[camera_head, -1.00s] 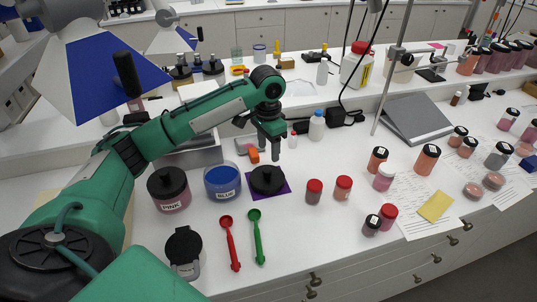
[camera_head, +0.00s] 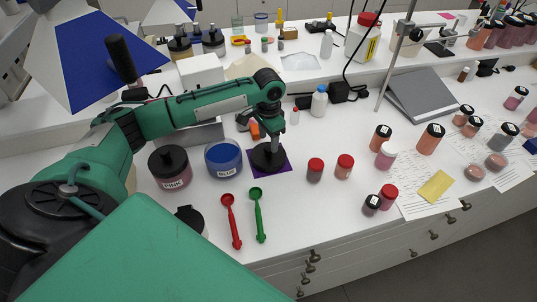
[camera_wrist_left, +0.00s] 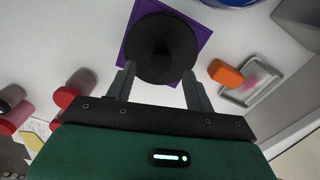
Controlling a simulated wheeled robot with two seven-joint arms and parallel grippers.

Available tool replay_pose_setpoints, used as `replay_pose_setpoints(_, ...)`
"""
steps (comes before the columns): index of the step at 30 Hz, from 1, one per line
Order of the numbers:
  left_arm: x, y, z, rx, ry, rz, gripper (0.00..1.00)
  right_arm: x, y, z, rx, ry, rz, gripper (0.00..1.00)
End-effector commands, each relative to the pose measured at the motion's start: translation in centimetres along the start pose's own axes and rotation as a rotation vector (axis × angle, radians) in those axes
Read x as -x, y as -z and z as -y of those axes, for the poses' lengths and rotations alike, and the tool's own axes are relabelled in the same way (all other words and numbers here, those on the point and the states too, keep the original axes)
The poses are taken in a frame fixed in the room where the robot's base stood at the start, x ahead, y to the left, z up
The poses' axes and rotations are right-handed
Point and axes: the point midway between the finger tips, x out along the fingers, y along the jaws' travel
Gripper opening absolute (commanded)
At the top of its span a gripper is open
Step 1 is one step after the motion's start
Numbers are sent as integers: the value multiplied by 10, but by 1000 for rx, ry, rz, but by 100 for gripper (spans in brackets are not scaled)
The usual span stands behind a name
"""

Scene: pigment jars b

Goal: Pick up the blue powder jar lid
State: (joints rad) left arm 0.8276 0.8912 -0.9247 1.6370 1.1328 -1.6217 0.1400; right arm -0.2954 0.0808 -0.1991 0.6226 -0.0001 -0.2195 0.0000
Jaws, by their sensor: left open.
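The black lid (camera_head: 264,160) with a knob lies on a purple mat (camera_head: 284,167) right of the open blue powder jar (camera_head: 224,160). My left gripper (camera_head: 271,144) is directly over the lid, pointing down. In the left wrist view, the lid (camera_wrist_left: 160,48) sits just beyond the fingertips of my open left gripper (camera_wrist_left: 158,78), with the knob between the two fingers' lines. The fingers hold nothing. I cannot tell whether they touch the lid. My right gripper is not in view.
The closed pink jar (camera_head: 170,168) stands left of the blue jar. A red spoon (camera_head: 231,220) and a green spoon (camera_head: 258,215) lie in front. Two red-capped jars (camera_head: 315,170) stand to the right. An orange item (camera_head: 254,130) lies behind the mat.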

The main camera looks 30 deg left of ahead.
Motion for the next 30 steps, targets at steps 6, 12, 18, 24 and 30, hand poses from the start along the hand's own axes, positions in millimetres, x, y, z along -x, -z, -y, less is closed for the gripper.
replay_pose_setpoints(6, -29, 0, 2, 0, -1, 3, 54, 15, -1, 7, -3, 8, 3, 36)
replay_pose_setpoints(12, -36, 0, 2, -2, 0, 0, 54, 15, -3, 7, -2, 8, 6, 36)
replay_pose_setpoints(18, -36, 0, 2, -1, 0, 0, 36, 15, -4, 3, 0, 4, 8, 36)
replay_pose_setpoints(24, -36, 0, 2, -1, 0, 0, 0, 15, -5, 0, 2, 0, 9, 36)
replay_pose_setpoints(30, -36, 0, 2, -1, 0, 0, 0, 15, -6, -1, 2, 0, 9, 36)
